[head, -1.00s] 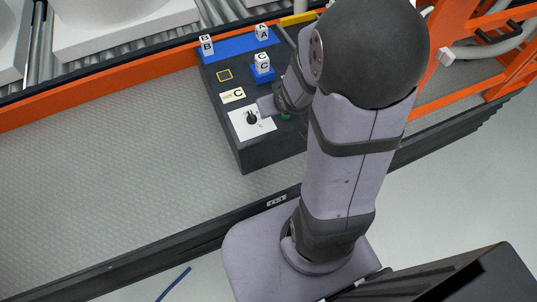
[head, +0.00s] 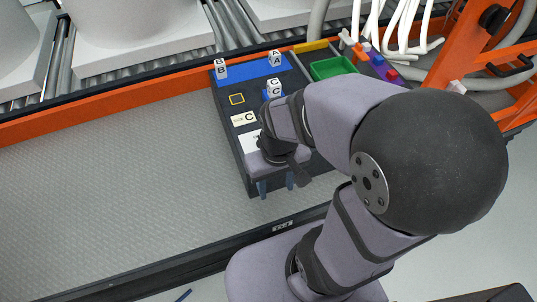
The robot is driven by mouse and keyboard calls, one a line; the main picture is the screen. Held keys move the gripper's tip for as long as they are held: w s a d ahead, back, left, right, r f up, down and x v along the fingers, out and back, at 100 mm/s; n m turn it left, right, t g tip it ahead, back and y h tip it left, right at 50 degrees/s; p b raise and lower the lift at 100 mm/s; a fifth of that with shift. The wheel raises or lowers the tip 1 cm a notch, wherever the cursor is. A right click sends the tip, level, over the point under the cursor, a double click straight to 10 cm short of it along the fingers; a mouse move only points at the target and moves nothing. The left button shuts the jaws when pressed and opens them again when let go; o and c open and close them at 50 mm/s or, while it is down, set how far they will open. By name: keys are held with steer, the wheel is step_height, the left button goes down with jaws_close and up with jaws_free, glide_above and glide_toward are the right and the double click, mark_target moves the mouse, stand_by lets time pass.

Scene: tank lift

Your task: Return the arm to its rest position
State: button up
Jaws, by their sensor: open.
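My arm rises from its base at the bottom and bends over the right side of the dark control box (head: 240,172). My gripper (head: 276,186) hangs at the box's near edge, with two blue-grey fingers pointing down and apart. It is open and I see nothing between the fingers. My wrist hides most of the white dial panel (head: 248,141) and whatever lies right of it.
White lettered blocks A (head: 276,58), B (head: 221,69) and C (head: 273,88) stand on the box. A green tray (head: 333,67), coloured plugs (head: 376,60) and white hoses (head: 400,25) are behind. An orange frame (head: 470,45) stands right. The grey walkway (head: 110,185) left is clear.

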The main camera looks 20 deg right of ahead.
step_height(320, 180, up, 24)
steer(key=p, duration=2.4)
step_height(320, 180, down, 43)
steer(key=b, duration=4.3)
steer(key=shift+f, duration=0.15)
